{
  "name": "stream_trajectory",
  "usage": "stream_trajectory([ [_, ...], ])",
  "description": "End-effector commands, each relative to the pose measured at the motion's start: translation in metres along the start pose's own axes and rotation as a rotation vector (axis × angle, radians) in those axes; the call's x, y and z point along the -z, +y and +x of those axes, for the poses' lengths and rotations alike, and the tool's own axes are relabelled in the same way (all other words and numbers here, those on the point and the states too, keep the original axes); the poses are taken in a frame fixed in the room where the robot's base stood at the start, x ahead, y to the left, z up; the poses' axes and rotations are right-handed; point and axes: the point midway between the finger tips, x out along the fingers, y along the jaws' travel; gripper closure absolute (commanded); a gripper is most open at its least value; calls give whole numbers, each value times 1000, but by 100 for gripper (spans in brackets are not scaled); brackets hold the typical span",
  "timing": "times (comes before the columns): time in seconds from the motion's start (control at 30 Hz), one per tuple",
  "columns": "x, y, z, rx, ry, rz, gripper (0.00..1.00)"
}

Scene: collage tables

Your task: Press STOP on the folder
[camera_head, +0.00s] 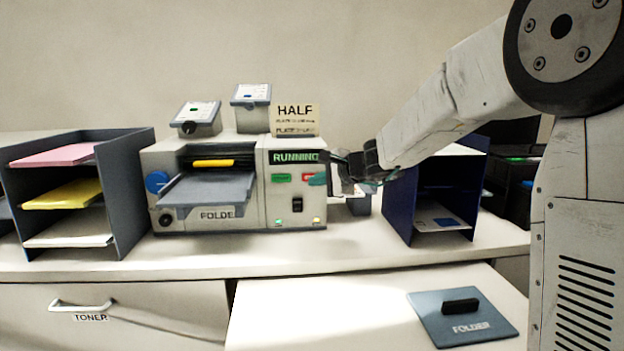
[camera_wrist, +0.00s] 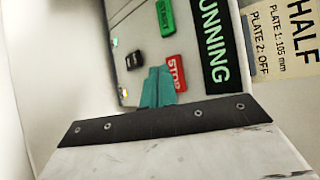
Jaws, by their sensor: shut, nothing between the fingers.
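The folder (camera_head: 245,225) is a grey machine on the counter in the head view, with a paper tray in front. Its display (camera_head: 294,157) reads RUNNING. Below the display are a green button (camera_head: 281,178) and the red STOP button (camera_head: 309,177). In the wrist view the red STOP button (camera_wrist: 176,74) lies just beyond the teal fingertips of my gripper (camera_wrist: 158,82), which are shut with nothing between them. The green button (camera_wrist: 166,18) is farther up. In the head view my gripper (camera_head: 320,179) is at the panel's right side. I cannot tell whether the tips touch STOP.
A sign reading HALF (camera_head: 295,118) stands on top of the folder. A paper rack (camera_head: 130,190) is at left, and a dark blue rack (camera_head: 400,205) is close at right. A blue-grey FOLDER plate (camera_head: 440,330) lies on the lower surface in front.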

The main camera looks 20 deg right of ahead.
Motion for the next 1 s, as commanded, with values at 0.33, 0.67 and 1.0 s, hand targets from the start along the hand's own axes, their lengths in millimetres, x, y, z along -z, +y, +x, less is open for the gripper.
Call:
stream_trajectory([
  [0.33,4,-3,5,-1,0,0,100],
  [0.67,4,-4,6,0,0,0,100],
  [1.0,6,-6,8,0,0,0,100],
])
